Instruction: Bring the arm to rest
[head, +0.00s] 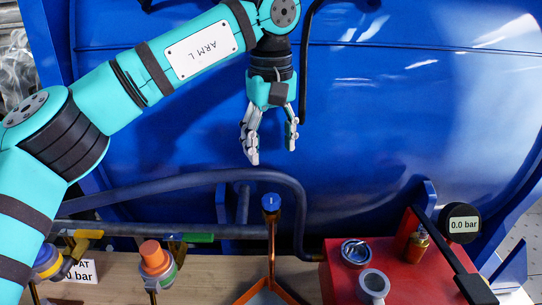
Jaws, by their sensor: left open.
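My left arm comes in from the left and reaches across the upper part of the head view. My left gripper (272,150) hangs down at its end, with its fingers apart and nothing between them. It is in front of the large blue tank (400,100) and above the grey pipe, apart from the things below it. My right gripper is not in view.
Below are a grey bent pipe (200,180), a blue-capped copper pipe (271,204), an orange-capped fitting (153,256) and a yellow-handled valve (82,238).

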